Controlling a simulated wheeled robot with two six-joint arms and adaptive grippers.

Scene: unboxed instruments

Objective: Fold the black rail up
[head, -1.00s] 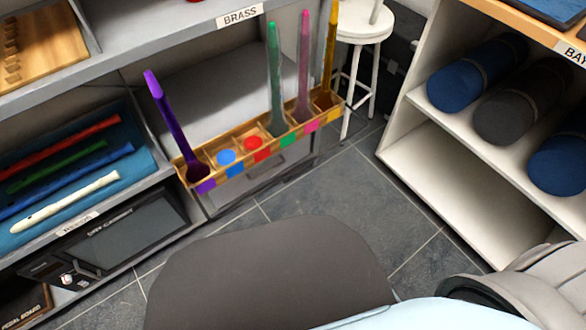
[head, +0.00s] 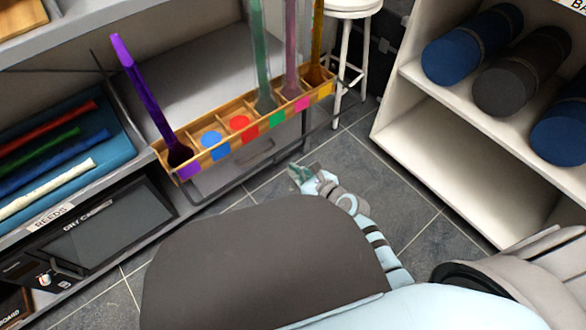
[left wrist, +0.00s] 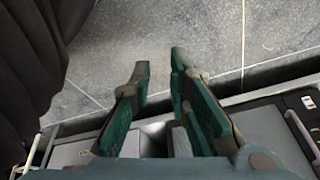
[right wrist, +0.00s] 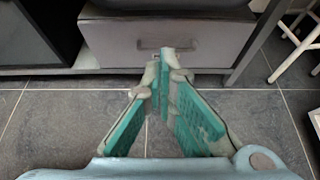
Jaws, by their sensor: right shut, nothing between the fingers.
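The black rail (head: 250,175) is a thin dark bar with rounded ends. It hangs low across the front of the grey drawer unit, below the wooden tray, in the head view. My right gripper (head: 297,174) is in front of and just below the rail, toward its right part, apart from it as far as I can tell. It is shut and empty; its closed tips also show in the right wrist view (right wrist: 163,58), pointing at a drawer front. My left gripper (left wrist: 160,65) shows only in its wrist view, fingers apart and empty over the floor.
The wooden tray (head: 196,163) above the rail holds upright coloured tubes and round pieces. A white stool (head: 345,8) stands behind it. A shelf with rolled mats (head: 470,45) is at right. The tiled floor (head: 415,215) between is free.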

